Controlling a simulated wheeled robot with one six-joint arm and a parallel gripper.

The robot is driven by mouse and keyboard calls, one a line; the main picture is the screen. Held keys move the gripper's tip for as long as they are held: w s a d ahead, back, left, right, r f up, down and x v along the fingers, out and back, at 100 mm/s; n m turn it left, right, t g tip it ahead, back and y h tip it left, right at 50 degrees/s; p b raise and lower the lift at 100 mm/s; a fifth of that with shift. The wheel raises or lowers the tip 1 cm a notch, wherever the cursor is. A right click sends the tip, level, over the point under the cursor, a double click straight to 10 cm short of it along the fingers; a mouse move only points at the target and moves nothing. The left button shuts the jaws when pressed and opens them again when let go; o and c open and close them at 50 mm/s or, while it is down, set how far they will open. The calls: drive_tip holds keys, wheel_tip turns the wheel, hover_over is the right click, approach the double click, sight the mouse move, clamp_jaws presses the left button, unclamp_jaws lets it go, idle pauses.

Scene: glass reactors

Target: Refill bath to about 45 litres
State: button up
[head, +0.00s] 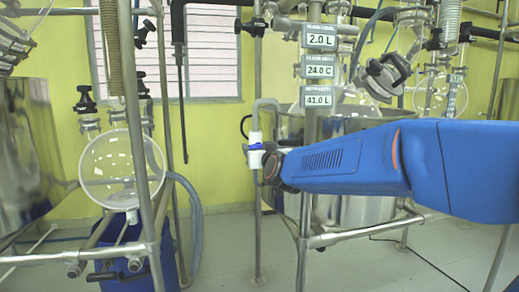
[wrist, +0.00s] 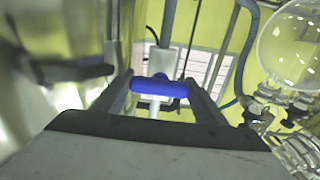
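A tap with a white body (head: 255,130) sits on an upright pipe in front of the steel bath (head: 345,208). Its blue handle (head: 254,147) lies crosswise to the pipe. In the wrist view the blue handle (wrist: 160,88) spans the space between my gripper's (wrist: 160,84) two fingers, which appear to touch its ends. In the head view my gripper (head: 268,163) reaches the tap from the right. Display plates on a post read 2.0 L (head: 321,40), 24.0 C (head: 319,71) and 41.0 L (head: 317,99); their small headings are blurred. Water inside the bath is hidden.
A round glass flask (head: 122,170) in a steel frame stands at the left, with a grey hose (head: 194,225) beside it. Another steel vessel (head: 30,150) is at the far left. Steel posts stand close to my arm. Some floor (head: 225,245) is clear below the tap.

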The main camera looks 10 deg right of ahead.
drive_tip(key=c, duration=0.3)
drive_tip(key=shift+c, duration=0.2)
drive_tip(key=n, duration=0.4)
drive_tip(key=shift+n, duration=0.4)
drive_tip(key=n, duration=0.3)
drive_tip(key=shift+n, duration=1.9)
